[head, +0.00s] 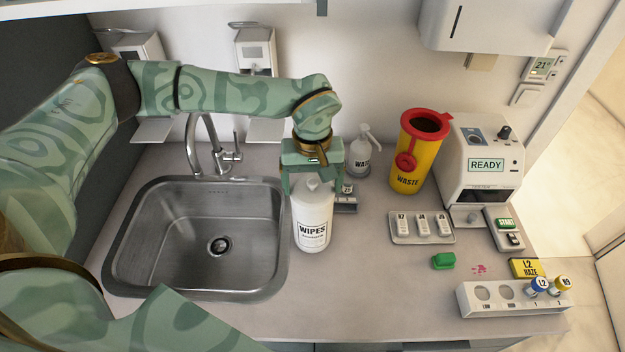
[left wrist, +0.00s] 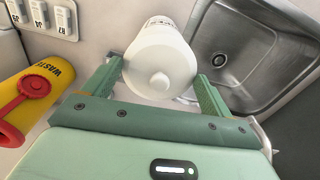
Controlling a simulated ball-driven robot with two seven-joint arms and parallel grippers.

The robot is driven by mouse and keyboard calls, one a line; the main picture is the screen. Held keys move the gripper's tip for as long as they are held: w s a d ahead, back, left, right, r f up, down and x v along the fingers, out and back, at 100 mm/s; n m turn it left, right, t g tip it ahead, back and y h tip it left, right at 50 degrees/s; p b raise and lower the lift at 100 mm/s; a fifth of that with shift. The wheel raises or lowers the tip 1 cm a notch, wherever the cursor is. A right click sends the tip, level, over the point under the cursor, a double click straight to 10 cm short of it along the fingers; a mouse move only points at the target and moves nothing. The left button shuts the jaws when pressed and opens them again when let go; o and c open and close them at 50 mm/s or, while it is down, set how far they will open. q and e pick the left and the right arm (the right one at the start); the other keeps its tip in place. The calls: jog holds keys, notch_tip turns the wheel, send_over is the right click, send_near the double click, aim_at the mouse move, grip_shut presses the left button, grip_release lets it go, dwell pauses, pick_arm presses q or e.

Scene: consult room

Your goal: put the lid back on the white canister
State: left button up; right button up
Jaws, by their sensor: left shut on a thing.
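The white canister (head: 312,222) labelled WIPES stands upright on the counter, just right of the sink. Its white lid (head: 313,185) with a round knob is at the canister's top, in line with it. No gap shows between them, but I cannot tell if the lid is fully seated. My left gripper (head: 312,178) points down over the canister, shut on the lid. In the left wrist view the lid (left wrist: 158,88) sits between the two green fingers and hides most of the canister below it. My right gripper is not in view.
The steel sink (head: 278,270) lies left of the canister. Behind it is a pump bottle (head: 362,160); to the right are a yellow waste bin (head: 413,160), a tray (head: 405,238), a green object (head: 443,261), a vial rack (head: 490,312) and a READY machine (head: 487,145). The front counter is clear.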

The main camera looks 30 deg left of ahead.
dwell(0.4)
pick_arm(q)
jog(key=o, duration=0.8)
jog(key=shift+r, duration=0.1)
jog(key=shift+r+p, duration=3.15)
jog(key=shift+r, duration=0.3)
jog(key=shift+f, duration=0.1)
jog(key=shift+c, duration=0.2)
grip_shut()
